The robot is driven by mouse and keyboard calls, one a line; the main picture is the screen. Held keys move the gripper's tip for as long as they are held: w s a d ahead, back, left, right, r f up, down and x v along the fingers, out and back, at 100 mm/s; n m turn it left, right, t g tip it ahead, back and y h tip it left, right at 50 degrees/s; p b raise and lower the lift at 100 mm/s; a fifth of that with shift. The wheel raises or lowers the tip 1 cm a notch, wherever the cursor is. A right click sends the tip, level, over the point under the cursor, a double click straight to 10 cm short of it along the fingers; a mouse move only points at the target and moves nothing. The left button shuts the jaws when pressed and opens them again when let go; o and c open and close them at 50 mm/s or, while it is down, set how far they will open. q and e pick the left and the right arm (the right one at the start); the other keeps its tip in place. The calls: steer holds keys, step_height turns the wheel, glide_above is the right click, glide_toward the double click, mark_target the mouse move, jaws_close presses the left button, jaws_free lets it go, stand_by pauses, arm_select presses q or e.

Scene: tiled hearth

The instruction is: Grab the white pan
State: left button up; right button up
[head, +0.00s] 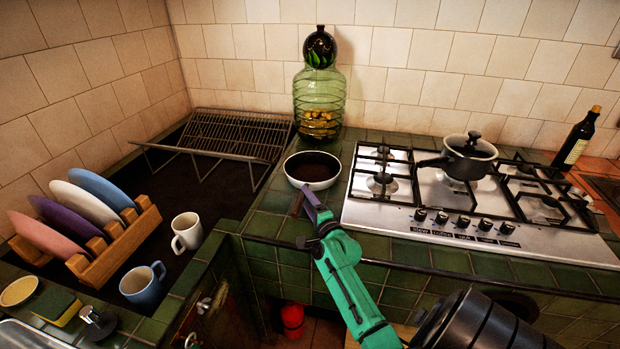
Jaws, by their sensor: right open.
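The white pan (312,183) sits on the green tiled counter, left of the hob. It has a white outside, a dark inside and a brown handle (296,205) that points toward me. My right gripper (304,196), with purple fingers on a green arm, is open at the handle, just in front of the pan's rim. The fingers partly cover the handle, and I cannot tell whether they touch it. My left gripper is not in view.
A green glass jar (319,103) stands behind the pan. A gas hob (400,213) with a dark pot (469,158) is to the right. A wire rack (222,135), two mugs (187,232) and a plate holder (115,245) are to the left.

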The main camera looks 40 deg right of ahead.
steer(key=shift+w+d+f, duration=0.15)
steer(key=shift+w+d, duration=0.05)
steer(key=shift+w, duration=0.45)
steer(key=shift+s, duration=0.15)
jaws_close()
stand_by(0.6)
